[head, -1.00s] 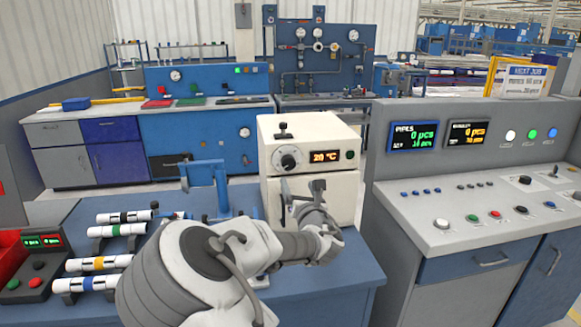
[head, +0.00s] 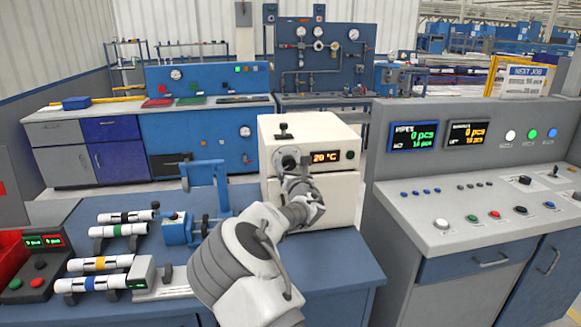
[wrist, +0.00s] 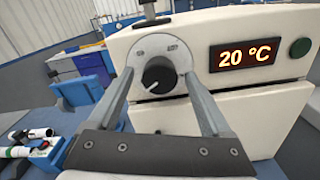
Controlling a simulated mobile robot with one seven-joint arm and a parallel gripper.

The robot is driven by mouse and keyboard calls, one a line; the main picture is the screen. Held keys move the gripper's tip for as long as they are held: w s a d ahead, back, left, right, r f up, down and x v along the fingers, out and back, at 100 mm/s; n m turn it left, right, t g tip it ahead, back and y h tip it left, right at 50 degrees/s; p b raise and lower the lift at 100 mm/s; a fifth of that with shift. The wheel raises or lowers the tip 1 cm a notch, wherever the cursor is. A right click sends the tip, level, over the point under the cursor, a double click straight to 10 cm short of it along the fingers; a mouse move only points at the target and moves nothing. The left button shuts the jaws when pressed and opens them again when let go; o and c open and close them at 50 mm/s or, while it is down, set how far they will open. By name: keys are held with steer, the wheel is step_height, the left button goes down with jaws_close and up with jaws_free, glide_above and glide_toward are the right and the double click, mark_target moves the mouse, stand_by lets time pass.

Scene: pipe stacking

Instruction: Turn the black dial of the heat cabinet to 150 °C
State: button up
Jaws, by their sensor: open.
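The heat cabinet (head: 325,190) is a cream box on the blue bench, and its display (head: 326,156) reads 20 °C. In the wrist view the display (wrist: 245,54) reads the same. The black dial (wrist: 158,75) sits on a round light plate with a white pointer line toward its lower left. In the head view my gripper hides most of the dial. My gripper (wrist: 161,85) is open, with one finger on each side of the dial and a visible gap to it on both sides. Whether the fingertips touch the plate cannot be told.
A blue clamp fixture (head: 205,190) and several banded white pipes (head: 115,230) are at left. A grey control console (head: 470,215) stands at right.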

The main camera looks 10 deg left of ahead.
jaws_close()
stand_by(0.5)
steer(key=shift+f+m+b, duration=0.1)
steer(key=shift+m+b, duration=0.2)
steer(key=shift+b, duration=0.1)
